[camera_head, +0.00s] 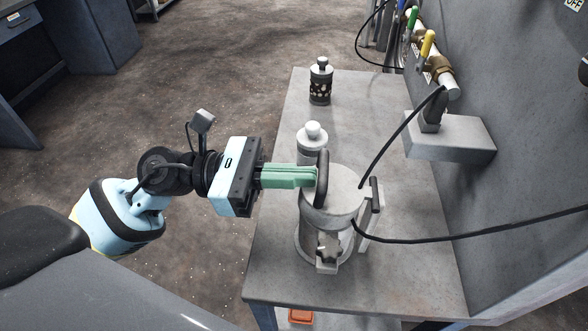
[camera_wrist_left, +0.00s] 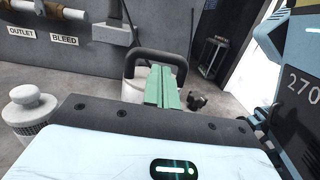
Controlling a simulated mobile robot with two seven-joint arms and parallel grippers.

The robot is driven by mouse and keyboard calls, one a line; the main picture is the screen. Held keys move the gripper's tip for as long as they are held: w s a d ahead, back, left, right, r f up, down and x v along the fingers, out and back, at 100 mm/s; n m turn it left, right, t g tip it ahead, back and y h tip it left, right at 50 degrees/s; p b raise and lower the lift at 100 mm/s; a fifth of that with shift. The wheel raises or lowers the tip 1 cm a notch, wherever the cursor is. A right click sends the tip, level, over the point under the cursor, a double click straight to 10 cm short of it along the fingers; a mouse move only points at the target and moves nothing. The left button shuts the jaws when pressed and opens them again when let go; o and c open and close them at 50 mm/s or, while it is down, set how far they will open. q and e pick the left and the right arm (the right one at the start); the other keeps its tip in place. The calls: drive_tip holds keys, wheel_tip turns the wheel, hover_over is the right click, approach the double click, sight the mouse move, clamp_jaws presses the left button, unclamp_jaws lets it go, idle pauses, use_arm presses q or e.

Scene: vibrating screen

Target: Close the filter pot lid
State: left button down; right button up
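The filter pot (camera_head: 310,232) is a grey metal cylinder standing upright on the table. Its pale round lid (camera_head: 346,188) shows at the top, with a black loop handle (camera_head: 322,170) on its left side. I cannot tell how far the lid is tilted. My left gripper (camera_head: 316,177) has its green fingers together, with the tips at the loop handle. In the left wrist view the fingers (camera_wrist_left: 161,72) overlap the handle (camera_wrist_left: 150,54), whose top bar rises above the tips. I cannot tell whether they touch. The right gripper is not in view.
A white-topped bottle (camera_head: 312,140) stands just behind the pot, and a dark perforated canister (camera_head: 320,84) is farther back on the table (camera_head: 275,240). A black cable (camera_head: 470,239) runs to the pot from the right. A wall block (camera_head: 450,138) and pipes (camera_head: 430,62) are at right.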

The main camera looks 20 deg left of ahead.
use_arm(q)
drive_tip(key=shift+d+r, duration=0.2)
drive_tip(key=shift+r, duration=0.55)
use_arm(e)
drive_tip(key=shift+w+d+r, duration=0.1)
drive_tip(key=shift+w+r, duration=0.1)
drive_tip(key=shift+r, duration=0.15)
